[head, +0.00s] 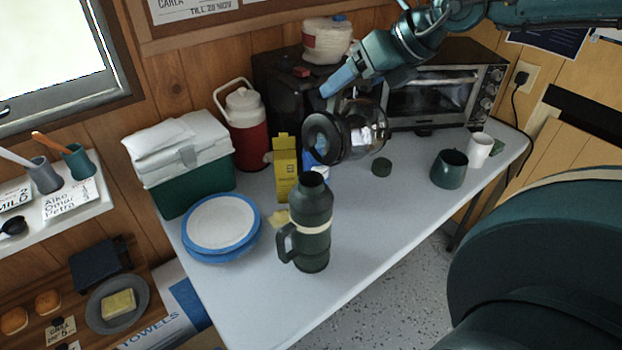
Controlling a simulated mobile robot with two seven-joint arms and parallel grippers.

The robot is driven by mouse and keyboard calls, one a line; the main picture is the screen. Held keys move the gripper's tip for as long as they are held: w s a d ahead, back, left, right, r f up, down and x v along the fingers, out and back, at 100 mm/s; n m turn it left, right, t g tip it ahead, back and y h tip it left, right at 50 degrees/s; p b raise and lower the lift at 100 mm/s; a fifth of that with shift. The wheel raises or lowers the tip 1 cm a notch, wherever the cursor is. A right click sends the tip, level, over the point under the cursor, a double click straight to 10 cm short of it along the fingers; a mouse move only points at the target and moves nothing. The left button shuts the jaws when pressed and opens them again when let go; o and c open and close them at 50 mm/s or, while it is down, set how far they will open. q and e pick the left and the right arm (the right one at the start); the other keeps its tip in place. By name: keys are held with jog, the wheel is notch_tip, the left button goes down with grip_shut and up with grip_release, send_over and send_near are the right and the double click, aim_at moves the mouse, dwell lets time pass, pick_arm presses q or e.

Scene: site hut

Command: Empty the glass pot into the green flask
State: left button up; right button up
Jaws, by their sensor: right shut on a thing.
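The glass pot (368,132) is in the air above the table, tipped on its side, with its black-rimmed mouth facing left and toward me. My right gripper (334,88) comes in from the upper right and is shut on the pot at its upper side; the exact grip on the handle is hard to see. The green flask (314,222) stands upright near the table's front edge, its top open, its handle to the left. The pot's mouth is above and behind the flask's opening. No stream shows, and I cannot tell how much liquid is inside. My left gripper is out of view.
A toaster oven (432,92) is behind.

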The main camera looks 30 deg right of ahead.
pick_arm(q)
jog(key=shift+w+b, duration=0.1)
jog(key=shift+b, duration=0.25)
pick_arm(e)
jog(key=shift+a+r, duration=0.15)
jog(key=shift+a, duration=0.25)
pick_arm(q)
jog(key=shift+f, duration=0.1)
pick_arm(e)
jog(key=shift+h, duration=0.3)
jog(key=shift+s+a+r+b, duration=0.1)
jog(key=shift+a+b, duration=0.25)
jog(key=shift+b, duration=0.35)
pick_arm(q)
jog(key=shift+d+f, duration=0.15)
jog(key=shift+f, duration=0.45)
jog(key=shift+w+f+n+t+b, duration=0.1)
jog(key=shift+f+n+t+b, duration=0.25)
jog(key=shift+b, duration=0.8)
pick_arm(e)
jog(key=shift+s+a+r+n+h, duration=0.1)
jog(key=shift+a+r+n+h, duration=0.25)
jog(key=shift+a+h, duration=0.2)
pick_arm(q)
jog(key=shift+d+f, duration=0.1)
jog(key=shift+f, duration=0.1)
pick_arm(e)
jog(key=shift+a, duration=0.1)
